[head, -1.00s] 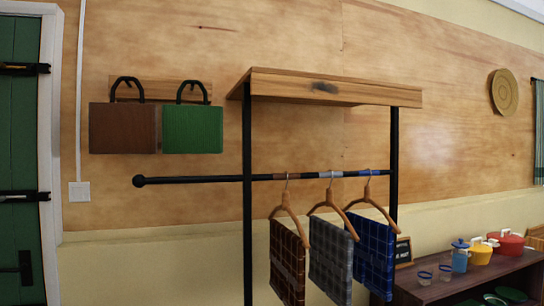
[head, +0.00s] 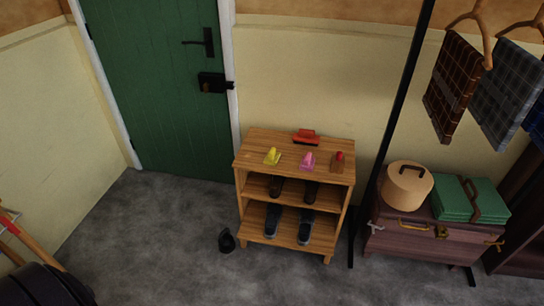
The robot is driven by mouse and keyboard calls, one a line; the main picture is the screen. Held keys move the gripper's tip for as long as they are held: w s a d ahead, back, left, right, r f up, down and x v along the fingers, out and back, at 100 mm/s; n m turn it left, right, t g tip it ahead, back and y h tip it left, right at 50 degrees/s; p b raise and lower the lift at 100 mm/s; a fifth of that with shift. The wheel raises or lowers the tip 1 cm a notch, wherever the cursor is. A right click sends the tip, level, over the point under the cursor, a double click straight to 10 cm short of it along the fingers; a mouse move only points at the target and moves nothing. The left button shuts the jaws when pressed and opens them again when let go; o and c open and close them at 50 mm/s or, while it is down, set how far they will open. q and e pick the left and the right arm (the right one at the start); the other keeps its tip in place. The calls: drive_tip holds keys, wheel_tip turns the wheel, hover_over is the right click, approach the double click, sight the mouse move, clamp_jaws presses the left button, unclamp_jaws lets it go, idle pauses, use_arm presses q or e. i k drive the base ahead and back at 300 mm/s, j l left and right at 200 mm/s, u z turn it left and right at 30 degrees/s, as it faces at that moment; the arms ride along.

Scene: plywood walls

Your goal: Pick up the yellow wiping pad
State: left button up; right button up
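The yellow wiping pad (head: 272,157) lies on top of a small wooden shelf (head: 255,147), at the left of the front row. A pink pad (head: 308,161) of similar shape lies to its right. Neither of my grippers shows in the head view, so nothing of mine is near the pad in the picture.
A red brush-like thing (head: 306,137) and a small dark red thing (head: 338,160) share the shelf top. Shoes (head: 305,226) stand on the levels below. One dark shoe (head: 227,240) lies on the floor. A chest (head: 400,238) stands right. Grey floor (head: 165,235) is clear at left.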

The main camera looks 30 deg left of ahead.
sight(272, 158)
drive_tip(key=i+j+z, duration=0.1)
drive_tip(key=i+j, duration=0.25)
drive_tip(key=j, duration=0.3)
drive_tip(key=i+j+z, duration=0.25)
drive_tip(key=j, duration=0.4)
drive_tip(key=i, duration=0.1)
